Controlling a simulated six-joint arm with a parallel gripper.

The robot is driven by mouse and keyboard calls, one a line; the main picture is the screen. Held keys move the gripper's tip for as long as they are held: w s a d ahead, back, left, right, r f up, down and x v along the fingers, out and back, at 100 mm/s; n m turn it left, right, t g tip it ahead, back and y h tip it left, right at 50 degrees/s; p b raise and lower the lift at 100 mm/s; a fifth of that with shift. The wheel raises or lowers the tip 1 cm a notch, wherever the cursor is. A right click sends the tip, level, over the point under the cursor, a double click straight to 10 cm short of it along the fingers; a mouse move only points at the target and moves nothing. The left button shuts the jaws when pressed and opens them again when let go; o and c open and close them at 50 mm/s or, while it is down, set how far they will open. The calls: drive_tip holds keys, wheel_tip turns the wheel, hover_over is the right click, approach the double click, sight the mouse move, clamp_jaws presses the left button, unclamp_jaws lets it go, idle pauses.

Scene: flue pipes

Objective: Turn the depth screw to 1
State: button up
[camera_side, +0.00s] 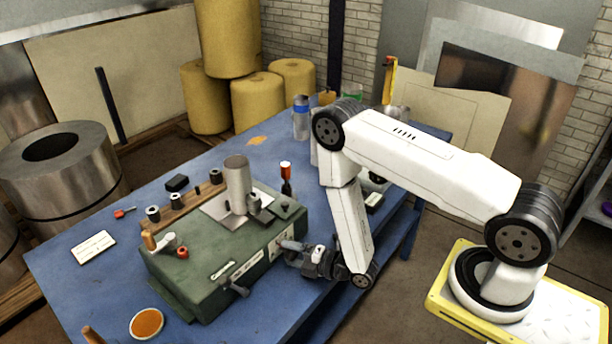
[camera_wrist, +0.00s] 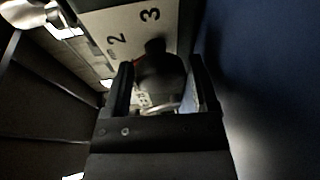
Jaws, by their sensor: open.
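The green machine (camera_side: 205,275) stands on the blue bench, with pale label plates on its front. My gripper (camera_side: 292,246) is at the right end of that front, and it also shows in the wrist view (camera_wrist: 158,75). Its two dark fingers are apart, on either side of a dark round knob (camera_wrist: 160,72), which appears to be the depth screw. I cannot tell whether either finger touches it. A pale scale plate (camera_wrist: 127,35) behind the knob shows the numbers 2 and 3. The knob's dark nub points towards the 3 side. The 1 is not readable.
A metal cylinder (camera_side: 237,185) stands on top, beside a wooden rack (camera_side: 188,205) of dark rollers. An orange-filled dish (camera_side: 147,323) and a white card (camera_side: 94,247) lie on the bench (camera_side: 75,285).

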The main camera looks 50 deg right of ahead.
drive_tip(key=shift+v, duration=3.85)
